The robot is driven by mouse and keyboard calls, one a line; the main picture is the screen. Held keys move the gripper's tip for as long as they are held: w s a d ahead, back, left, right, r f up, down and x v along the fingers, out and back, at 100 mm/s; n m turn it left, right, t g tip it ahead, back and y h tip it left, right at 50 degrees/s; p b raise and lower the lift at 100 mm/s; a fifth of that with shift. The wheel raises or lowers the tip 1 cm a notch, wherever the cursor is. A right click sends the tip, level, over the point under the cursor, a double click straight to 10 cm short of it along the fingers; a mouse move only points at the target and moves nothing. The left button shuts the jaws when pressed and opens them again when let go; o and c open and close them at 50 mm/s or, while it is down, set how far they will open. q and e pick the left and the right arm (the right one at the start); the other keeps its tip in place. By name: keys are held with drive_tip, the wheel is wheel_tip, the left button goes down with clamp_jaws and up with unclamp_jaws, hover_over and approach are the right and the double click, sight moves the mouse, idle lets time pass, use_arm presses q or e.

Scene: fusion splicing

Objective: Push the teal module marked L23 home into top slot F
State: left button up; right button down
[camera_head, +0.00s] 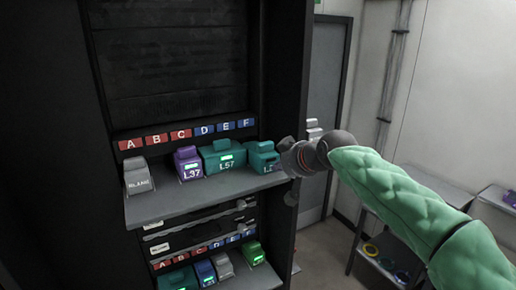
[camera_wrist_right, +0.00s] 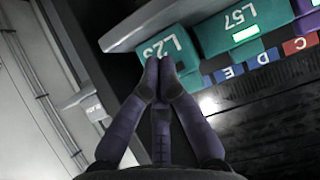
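The teal module L23 (camera_head: 262,157) sits on the top shelf at the right end of the row, below the blue F label. In the head view it appears a little farther forward than its neighbour L57. My right gripper (camera_head: 284,150) is in front of it and covers part of its face. In the wrist view, L23 (camera_wrist_right: 168,42) shows upside down, with the gripper's fingertips (camera_wrist_right: 160,68) close together at its face. The fingers look shut with nothing between them; whether they touch the module is unclear. My left gripper is out of view.
Teal L57 (camera_head: 222,157) stands just left of L23, then purple L37 (camera_head: 188,163) and a grey BLANK (camera_head: 137,177). The shelf (camera_head: 185,203) in front is clear. A lower row holds more modules. The cabinet's dark side post (camera_head: 289,70) rises close to my right gripper.

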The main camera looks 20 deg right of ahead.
sight(271, 162)
drive_tip(key=shift+w+a+p, duration=0.2)
drive_tip(key=shift+w+p, duration=0.85)
drive_tip(key=shift+w, duration=1.2)
drive_tip(key=shift+w+a+p, duration=0.15)
drive_tip(key=shift+w+p, duration=0.9)
drive_tip(key=shift+w, duration=1.2)
drive_tip(key=shift+s, duration=0.15)
drive_tip(key=shift+s+d+f+b, duration=0.1)
drive_tip(key=shift+s+b, duration=0.65)
drive_tip(key=shift+b, duration=0.05)
drive_tip(key=shift+s+d+b, duration=0.1)
drive_tip(key=shift+s+b, duration=1.05)
drive_tip(key=shift+s, duration=0.65)
drive_tip(key=shift+s+d+b, duration=0.1)
drive_tip(key=shift+s+b, duration=0.55)
drive_tip(key=shift+s, duration=0.7)
